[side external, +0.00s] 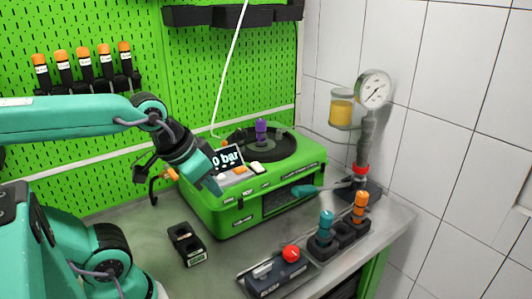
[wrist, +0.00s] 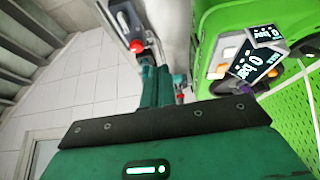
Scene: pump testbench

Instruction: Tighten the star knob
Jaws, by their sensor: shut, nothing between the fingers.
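The green pump testbench case (side external: 225,213) stands on the metal bench. A purple knob (side external: 261,130) stands upright on the black round plate on its top. I cannot tell for sure which part is the star knob; the purple knob is one candidate. My gripper (side external: 213,186) is at the left front of the case, in front of the display (side external: 228,159), which reads 0 bar. It is well apart from the purple knob. In the wrist view its teal fingers (wrist: 158,82) are together with nothing between them, and the display (wrist: 258,62) shows to their right.
A black holder (side external: 187,243) lies on the bench left of the case. A box with a red button (side external: 291,253) and a rack with teal and orange-topped pieces (side external: 340,234) stand in front. A pressure gauge (side external: 374,89) rises at the right.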

